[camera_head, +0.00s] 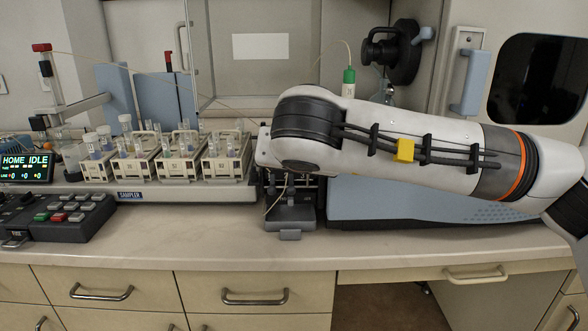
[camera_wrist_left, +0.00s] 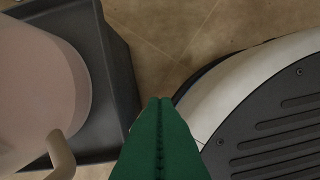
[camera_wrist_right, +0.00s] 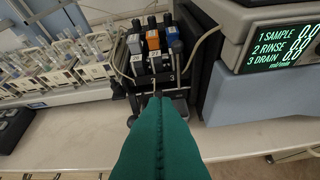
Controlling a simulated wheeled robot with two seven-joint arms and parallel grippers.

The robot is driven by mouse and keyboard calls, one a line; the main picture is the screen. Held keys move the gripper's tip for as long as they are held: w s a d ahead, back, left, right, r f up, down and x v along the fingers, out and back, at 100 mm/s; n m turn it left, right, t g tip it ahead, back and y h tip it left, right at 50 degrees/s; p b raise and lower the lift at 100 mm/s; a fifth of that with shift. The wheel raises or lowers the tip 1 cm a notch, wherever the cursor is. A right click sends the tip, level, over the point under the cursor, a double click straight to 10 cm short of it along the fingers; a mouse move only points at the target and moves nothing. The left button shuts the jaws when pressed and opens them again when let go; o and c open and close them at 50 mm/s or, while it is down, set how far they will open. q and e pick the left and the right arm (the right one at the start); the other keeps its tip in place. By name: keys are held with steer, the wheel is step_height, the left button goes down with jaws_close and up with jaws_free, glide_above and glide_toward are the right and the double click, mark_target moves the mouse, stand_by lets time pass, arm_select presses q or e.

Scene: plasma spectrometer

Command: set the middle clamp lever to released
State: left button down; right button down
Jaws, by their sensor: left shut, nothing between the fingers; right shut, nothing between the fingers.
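The pump unit (camera_wrist_right: 150,75) stands on the bench in the right wrist view, with three channels side by side. Their coloured tops are white (camera_wrist_right: 135,44), orange (camera_wrist_right: 153,40) and blue (camera_wrist_right: 172,33); the middle one is orange. The exact position of the middle clamp lever is too small to tell. My right gripper (camera_wrist_right: 158,98) is shut and empty, its green fingertips in front of the pump's lower part in the picture. In the head view my right arm hides most of the pump (camera_head: 290,212). My left gripper (camera_wrist_left: 160,101) is shut and empty, away from the bench above the floor.
A sampler with several vial racks (camera_head: 180,160) stands left of the pump. A blue-grey instrument (camera_wrist_right: 245,95) with a green-text display (camera_wrist_right: 287,45) stands close on its right. A thin tube (camera_wrist_right: 205,42) curves beside the blue top. The bench front (camera_head: 200,245) is clear.

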arm_select(q)
steer(key=shift+r, duration=0.4)
arm_select(e)
steer(key=v, duration=0.7)
steer(key=shift+s+r, duration=0.25)
steer(key=shift+s, duration=0.1)
steer(key=shift+a+f, duration=0.1)
